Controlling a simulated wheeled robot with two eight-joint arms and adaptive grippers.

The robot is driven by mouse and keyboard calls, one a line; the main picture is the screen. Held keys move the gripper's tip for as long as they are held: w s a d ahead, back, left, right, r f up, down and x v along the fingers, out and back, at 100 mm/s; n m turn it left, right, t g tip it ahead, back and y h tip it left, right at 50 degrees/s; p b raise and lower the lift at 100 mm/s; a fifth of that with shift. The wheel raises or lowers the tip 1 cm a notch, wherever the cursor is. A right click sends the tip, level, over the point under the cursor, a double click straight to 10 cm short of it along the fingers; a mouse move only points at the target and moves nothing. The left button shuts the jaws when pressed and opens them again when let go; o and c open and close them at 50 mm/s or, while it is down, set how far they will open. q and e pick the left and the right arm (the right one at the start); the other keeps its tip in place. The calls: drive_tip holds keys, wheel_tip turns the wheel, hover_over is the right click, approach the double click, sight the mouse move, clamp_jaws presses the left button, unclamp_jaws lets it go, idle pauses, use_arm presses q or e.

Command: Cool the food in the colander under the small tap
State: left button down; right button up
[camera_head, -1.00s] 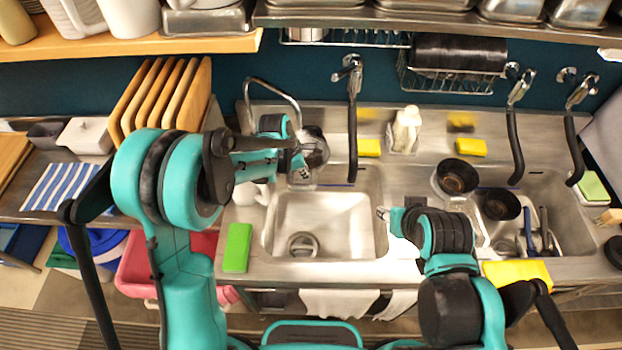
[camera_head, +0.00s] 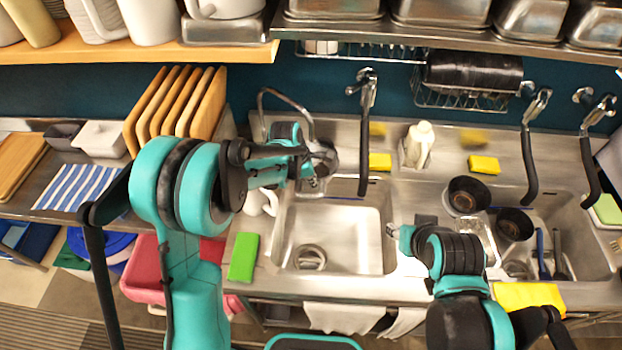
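The small tap (camera_head: 287,97) is a thin curved metal spout behind the left sink basin. A round metal colander (camera_head: 326,158) is below its spout end, over the basin's back left corner. My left gripper (camera_head: 308,168) is at the colander's left side and appears shut on it, though the arm partly hides the contact. Food inside the colander cannot be made out, and no water stream is visible. My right gripper (camera_head: 391,230) is at the right edge of the left basin, apart from the colander. Its fingers are too small to read.
The left sink basin (camera_head: 350,238) is otherwise empty. A larger black-hosed tap (camera_head: 365,130) stands right of the colander. A white jug (camera_head: 262,202) and green sponge (camera_head: 243,257) are at left. Dark pans (camera_head: 468,195) and utensils occupy the right sink.

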use_arm(q)
drive_tip(key=shift+w+d, duration=0.2)
drive_tip(key=shift+d, duration=0.05)
drive_tip(key=s+d+b, duration=0.1)
drive_tip(key=s+d, duration=0.5)
drive_tip(key=s, duration=0.2)
idle(0.6)
idle(0.5)
drive_tip(key=s+d+r+p, duration=0.2)
drive_tip(key=s+r+p, duration=0.1)
drive_tip(key=r, duration=0.2)
drive_tip(key=shift+s+d, duration=0.15)
idle(0.6)
